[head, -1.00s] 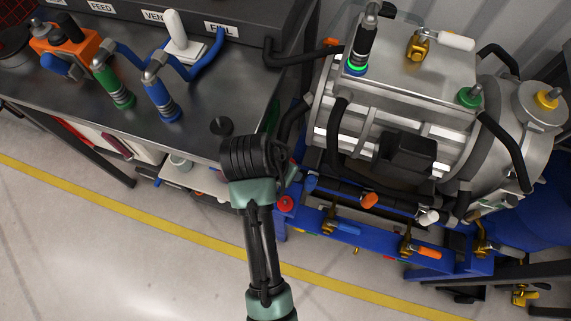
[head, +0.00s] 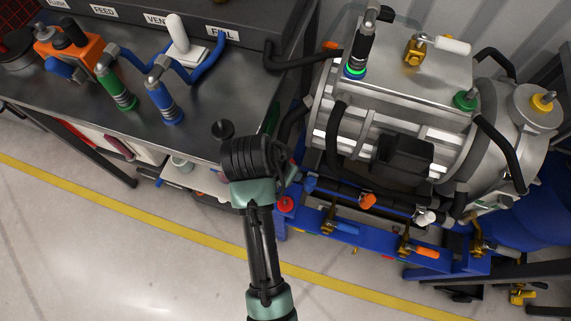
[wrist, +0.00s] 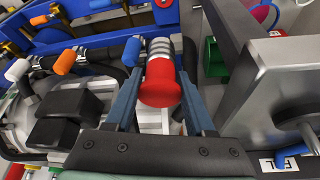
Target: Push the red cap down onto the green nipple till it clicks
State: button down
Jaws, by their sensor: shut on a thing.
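In the wrist view my gripper (wrist: 160,52) is shut on the red cap (wrist: 160,82), which sits between its two grey-blue fingers. The cap has a round red end facing the camera and a ribbed silver body beyond it. In the head view my arm hides the fingers and the cap. The green nipple (head: 466,99) stands upright on the right part of the silver drive unit (head: 400,75), with a metal tip showing. My arm's end is well to the left of it and apart from it.
A black coupling (head: 363,48) stands over a green-lit ring on the unit. A yellow-ringed fitting (head: 543,101) is at far right. Black hoses and a blue frame (head: 375,235) with orange and white handles surround the unit. The metal bench (head: 200,105) holds green and blue couplings.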

jog(key=shift+r, duration=0.15)
jog(key=shift+r+p, duration=2.3)
jog(key=shift+p, duration=0.45)
jog(key=shift+f, duration=0.1)
